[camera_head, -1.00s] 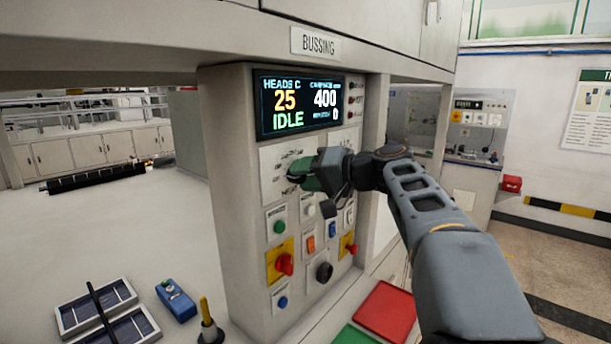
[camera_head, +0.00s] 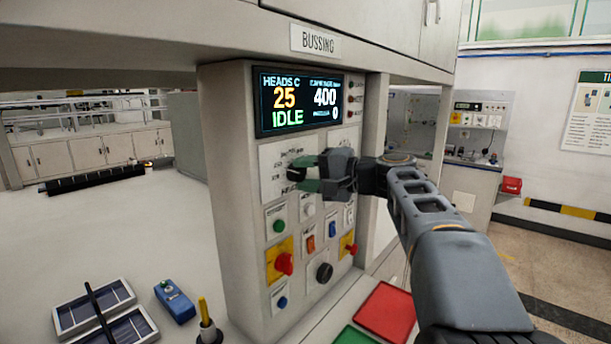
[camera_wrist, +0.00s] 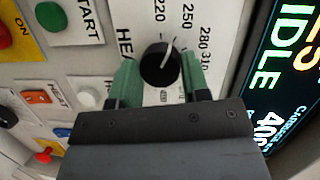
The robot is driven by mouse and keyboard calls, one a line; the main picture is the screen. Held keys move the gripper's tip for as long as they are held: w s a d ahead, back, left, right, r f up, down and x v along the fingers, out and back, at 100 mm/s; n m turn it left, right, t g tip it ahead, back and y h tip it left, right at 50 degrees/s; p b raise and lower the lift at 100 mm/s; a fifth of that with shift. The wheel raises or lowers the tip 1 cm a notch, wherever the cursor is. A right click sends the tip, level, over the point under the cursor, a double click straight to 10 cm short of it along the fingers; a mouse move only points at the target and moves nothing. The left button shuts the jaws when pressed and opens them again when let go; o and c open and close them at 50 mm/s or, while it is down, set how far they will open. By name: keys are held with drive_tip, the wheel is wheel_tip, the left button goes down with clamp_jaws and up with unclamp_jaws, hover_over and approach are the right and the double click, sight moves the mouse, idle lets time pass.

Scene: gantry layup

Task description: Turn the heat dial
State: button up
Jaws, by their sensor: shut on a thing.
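The heat dial (camera_wrist: 160,66) is a round black knob with a light pointer line. In the wrist view it sits on a white plate with a scale of numbers such as 220, 250 and 280. My gripper (camera_wrist: 156,75) has green fingers, one on each side of the dial, and is shut on it. In the head view my gripper (camera_head: 308,178) is at the upper left plate of the panel and hides the dial. The display (camera_head: 299,103) above reads heads 25, carriage 400 and IDLE.
Below the dial are a green start button (camera_head: 279,226), a red knob on yellow (camera_head: 284,263), a black knob (camera_head: 324,271) and several small switches.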

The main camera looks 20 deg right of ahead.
drive_tip(key=shift+m, duration=0.4)
drive_tip(key=o, duration=0.9)
drive_tip(key=v, duration=0.4)
drive_tip(key=b+v, duration=0.1)
drive_tip(key=v, duration=0.4)
drive_tip(key=b+v, duration=0.1)
drive_tip(key=v, duration=0.3)
drive_tip(key=shift+s+d+f, duration=0.2)
drive_tip(key=shift+d, duration=0.2)
